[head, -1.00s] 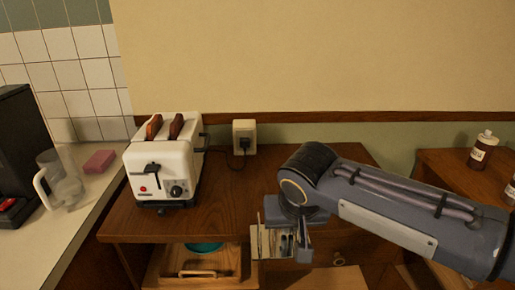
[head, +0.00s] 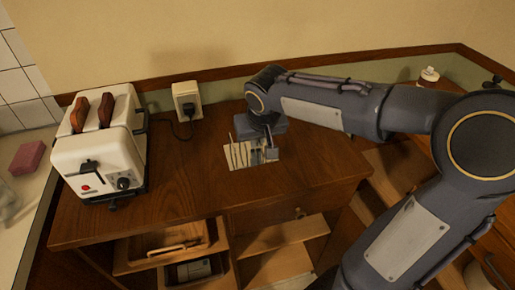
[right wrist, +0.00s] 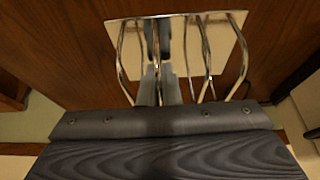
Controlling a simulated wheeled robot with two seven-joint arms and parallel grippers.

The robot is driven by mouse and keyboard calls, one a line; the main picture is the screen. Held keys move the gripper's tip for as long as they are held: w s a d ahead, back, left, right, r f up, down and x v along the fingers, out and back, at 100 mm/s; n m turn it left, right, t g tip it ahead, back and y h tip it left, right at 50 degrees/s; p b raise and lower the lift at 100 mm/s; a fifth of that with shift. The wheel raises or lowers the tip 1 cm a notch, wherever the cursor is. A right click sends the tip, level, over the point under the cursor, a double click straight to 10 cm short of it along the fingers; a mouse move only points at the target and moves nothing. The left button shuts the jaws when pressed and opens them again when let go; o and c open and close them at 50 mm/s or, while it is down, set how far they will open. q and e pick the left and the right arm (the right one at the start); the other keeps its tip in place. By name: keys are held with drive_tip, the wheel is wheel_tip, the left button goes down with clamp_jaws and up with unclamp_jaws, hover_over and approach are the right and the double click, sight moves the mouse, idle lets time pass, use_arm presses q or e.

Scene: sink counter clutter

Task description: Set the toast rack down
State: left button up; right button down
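The toast rack (head: 240,155) is a shiny metal rack of curved wires on a flat rectangular base. It is over the brown wooden counter top (head: 190,205), right of the toaster, and looks upright. I cannot tell whether its base touches the wood. My right gripper (head: 264,151) is at the rack's right part, with its fingers shut on it. In the right wrist view the rack (right wrist: 213,45) lies ahead of the gripper (right wrist: 164,80), whose fingers are close together among the wires. My left gripper is not in view.
A white toaster (head: 97,160) with two brown slices stands on the left of the counter. A wall socket (head: 186,101) with a plugged-in cord is behind. An open drawer (head: 165,250) sits below the front edge. Bare wood lies between toaster and rack.

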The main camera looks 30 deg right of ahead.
sight(259, 150)
drive_tip(key=shift+w+d+f, duration=0.3)
drive_tip(key=shift+w+f, duration=0.05)
drive_tip(key=shift+f, duration=0.2)
drive_tip(key=shift+w+d+f, duration=0.3)
drive_tip(key=shift+f, duration=0.2)
drive_tip(key=shift+w+d+f, duration=0.15)
drive_tip(key=shift+f, duration=1.6)
drive_tip(key=shift+f+b, duration=0.2)
drive_tip(key=shift+b, duration=0.2)
drive_tip(key=c, duration=1.6)
unclamp_jaws()
drive_tip(key=shift+r, duration=0.1)
drive_tip(key=shift+c, duration=0.2)
